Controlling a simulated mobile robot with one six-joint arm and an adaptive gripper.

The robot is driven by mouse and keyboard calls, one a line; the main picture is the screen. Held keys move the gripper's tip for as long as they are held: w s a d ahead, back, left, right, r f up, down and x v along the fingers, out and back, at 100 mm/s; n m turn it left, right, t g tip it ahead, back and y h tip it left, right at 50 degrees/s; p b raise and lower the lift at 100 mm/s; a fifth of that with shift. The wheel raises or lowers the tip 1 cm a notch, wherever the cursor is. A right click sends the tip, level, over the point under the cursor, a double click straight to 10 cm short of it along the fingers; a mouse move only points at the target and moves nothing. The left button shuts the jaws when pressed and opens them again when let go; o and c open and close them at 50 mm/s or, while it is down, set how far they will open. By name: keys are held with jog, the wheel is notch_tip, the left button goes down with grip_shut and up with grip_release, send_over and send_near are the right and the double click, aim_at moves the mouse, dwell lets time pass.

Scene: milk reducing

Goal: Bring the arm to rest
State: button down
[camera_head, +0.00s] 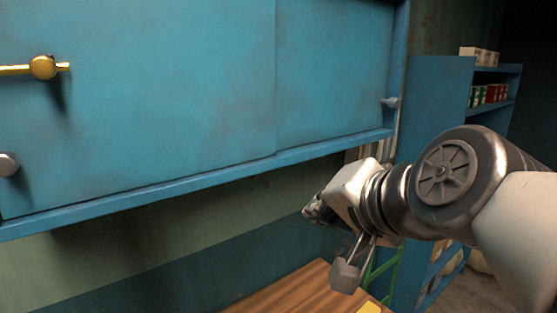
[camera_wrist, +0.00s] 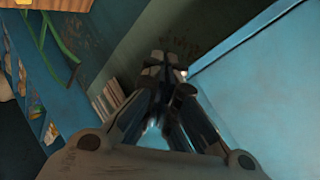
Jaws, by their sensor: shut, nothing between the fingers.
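My gripper (camera_head: 312,211) is at the end of my arm, which reaches in from the right in the head view. It hangs in the air below the lower edge of the blue wall cabinet (camera_head: 180,90) and above the wooden table. In the wrist view my gripper (camera_wrist: 165,65) has its fingers together with nothing between them. The blue cabinet (camera_wrist: 265,90) fills the right side of that view, beside the fingers and seemingly apart from them.
A wooden table (camera_head: 275,292) stands below the arm. A blue shelf unit (camera_head: 430,90) with small boxes (camera_head: 488,95) stands at the back right. A brass handle (camera_head: 42,67) sticks out of the cabinet front. Green wall shows between cabinet and table.

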jog(key=s+d+f+n+g+h+b, duration=0.1)
jog(key=s+d+f+n+g+b, duration=0.1)
jog(key=s+f, duration=0.4)
jog(key=s+d+f+n+g+h+b, duration=0.1)
jog(key=s+f, duration=0.5)
jog(key=f, duration=0.9)
jog(key=s+d+f+n+g+h+b, duration=0.1)
jog(key=s+d+f+n+g+b, duration=0.2)
jog(key=f, duration=0.8)
jog(key=s+d+n+b, duration=0.1)
jog(key=s+b, duration=0.1)
jog(key=s, duration=0.1)
jog(key=shift+d+g+h, duration=0.25)
jog(key=shift+g+h, duration=0.15)
